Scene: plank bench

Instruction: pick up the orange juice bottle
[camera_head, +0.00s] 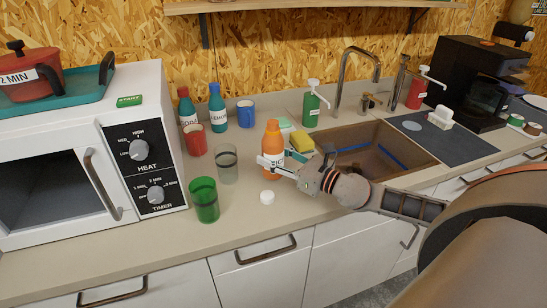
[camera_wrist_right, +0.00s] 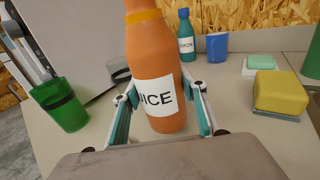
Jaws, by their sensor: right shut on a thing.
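The orange juice bottle (camera_head: 272,138) stands upright on the counter, left of the sink, with a white label. In the right wrist view the bottle (camera_wrist_right: 152,60) fills the middle, its label reading "ICE" in part. My right gripper (camera_head: 277,166) reaches it from the right in the head view. Its two fingers (camera_wrist_right: 160,108) lie on either side of the bottle's lower half, shut on it. The bottle's base seems to rest on the counter; any small gap is hard to tell. My left gripper is not in view.
A green glass (camera_head: 204,200), a clear grey glass (camera_head: 226,164) and a red cup (camera_head: 195,139) stand left of the bottle. A yellow sponge (camera_head: 301,141) lies close to its right, by the sink (camera_head: 375,145). A microwave (camera_head: 90,150) stands at the left.

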